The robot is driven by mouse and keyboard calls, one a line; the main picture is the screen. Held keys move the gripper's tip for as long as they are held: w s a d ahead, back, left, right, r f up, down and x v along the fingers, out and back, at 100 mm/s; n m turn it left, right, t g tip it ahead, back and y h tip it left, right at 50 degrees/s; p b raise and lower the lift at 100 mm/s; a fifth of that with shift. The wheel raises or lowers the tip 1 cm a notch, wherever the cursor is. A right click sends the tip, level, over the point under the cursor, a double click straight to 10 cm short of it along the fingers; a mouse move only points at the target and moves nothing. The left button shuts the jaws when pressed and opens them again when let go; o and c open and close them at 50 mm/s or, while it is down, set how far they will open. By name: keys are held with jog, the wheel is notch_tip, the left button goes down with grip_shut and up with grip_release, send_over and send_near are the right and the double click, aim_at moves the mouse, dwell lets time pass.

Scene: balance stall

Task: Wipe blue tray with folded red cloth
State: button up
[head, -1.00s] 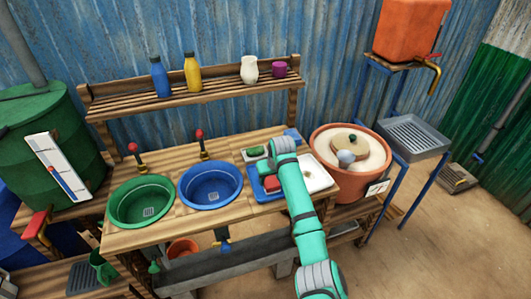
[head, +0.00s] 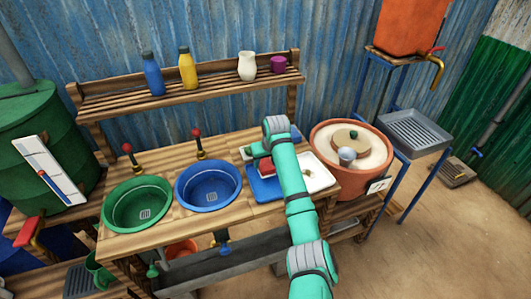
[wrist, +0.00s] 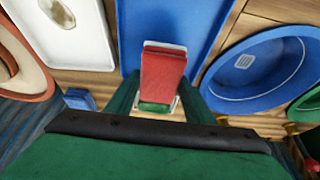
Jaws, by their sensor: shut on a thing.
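The folded red cloth (wrist: 163,72) is between the fingers of my gripper (wrist: 160,92), which is shut on it. In the head view the red cloth (head: 266,167) shows left of my arm, at the back part of the blue tray (head: 263,189). It appears raised above the tray, though the gap is hard to judge. The blue tray (wrist: 165,22) lies beyond the cloth in the wrist view, and its visible surface looks plain blue. My arm hides the tray's right side and most of the gripper in the head view.
A white tray (head: 320,175) lies right of the blue tray; a brownish stain shows on it in the wrist view. A blue basin (head: 208,188) and green basin (head: 138,205) are to the left. A clay pot (head: 340,190) stands right. Green soap (wrist: 155,106) is near the gripper.

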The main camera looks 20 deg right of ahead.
jog(key=shift+d+r, duration=0.1)
jog(key=shift+r, duration=2.25)
